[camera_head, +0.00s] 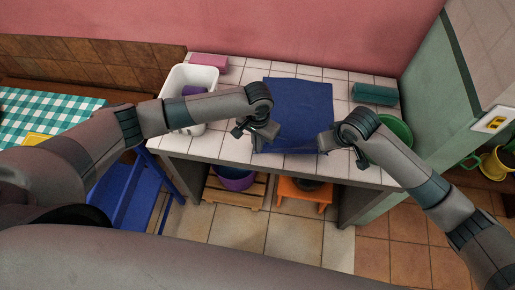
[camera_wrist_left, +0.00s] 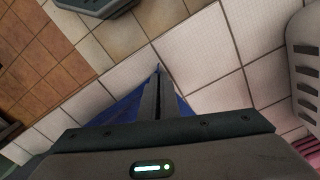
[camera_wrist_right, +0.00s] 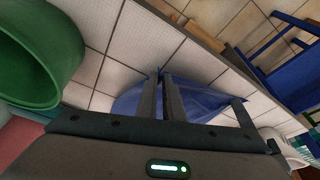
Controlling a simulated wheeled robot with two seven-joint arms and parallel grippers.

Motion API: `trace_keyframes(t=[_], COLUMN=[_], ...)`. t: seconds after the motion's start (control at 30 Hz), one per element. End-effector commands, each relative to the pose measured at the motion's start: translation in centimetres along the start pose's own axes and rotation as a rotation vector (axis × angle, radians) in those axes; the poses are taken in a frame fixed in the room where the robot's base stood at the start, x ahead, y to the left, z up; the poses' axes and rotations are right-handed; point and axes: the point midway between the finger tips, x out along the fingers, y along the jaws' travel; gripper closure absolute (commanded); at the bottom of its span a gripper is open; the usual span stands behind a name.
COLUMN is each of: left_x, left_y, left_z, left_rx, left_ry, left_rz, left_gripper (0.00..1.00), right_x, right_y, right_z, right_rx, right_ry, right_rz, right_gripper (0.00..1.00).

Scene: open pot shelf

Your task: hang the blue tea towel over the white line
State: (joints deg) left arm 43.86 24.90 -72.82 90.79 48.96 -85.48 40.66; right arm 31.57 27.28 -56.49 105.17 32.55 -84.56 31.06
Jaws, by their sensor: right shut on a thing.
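The blue tea towel (camera_head: 298,108) lies spread over the white-tiled counter, its near edge towards the counter's front. My left gripper (camera_head: 266,133) is at its near left corner; in the left wrist view the fingers (camera_wrist_left: 159,90) are together, with blue cloth (camera_wrist_left: 128,106) rising to a peak at their tips. My right gripper (camera_head: 328,142) is at the near right corner, shut on the cloth, which also shows in the right wrist view (camera_wrist_right: 205,101) around the fingers (camera_wrist_right: 162,88). I cannot make out the white line in any view.
A white basket (camera_head: 196,78) stands left on the tiled counter (camera_head: 236,148); a green bowl (camera_head: 394,128) and a teal roll (camera_head: 374,94) are on the right. A pink block (camera_head: 209,60) lies at the back. A blue chair (camera_head: 128,193) is at the left, below the counter.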

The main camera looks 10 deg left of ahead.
Motion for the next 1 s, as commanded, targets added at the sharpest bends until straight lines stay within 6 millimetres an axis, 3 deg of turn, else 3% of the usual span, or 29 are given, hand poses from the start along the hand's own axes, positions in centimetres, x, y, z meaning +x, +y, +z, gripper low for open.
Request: trace_keyframes(t=[0.17,0.6,1.0], left_x=[-0.3,-4.7,-5.0], left_y=[-0.2,-0.2,-0.2], left_z=[0.1,0.0,0.1], left_rx=[-0.001,-0.001,-0.001], left_ry=[-0.002,-0.001,-0.002], left_rz=[-0.003,-0.004,-0.003], left_gripper=[1.00,1.00,1.00], right_x=[0.0,0.0,0.0], right_y=[0.2,0.2,0.2], right_z=[0.0,0.0,0.0], right_rx=[0.001,0.001,0.001], right_ry=[-0.001,-0.001,-0.001], right_rz=[0.004,0.004,0.003], right_gripper=[1.00,1.00,1.00])
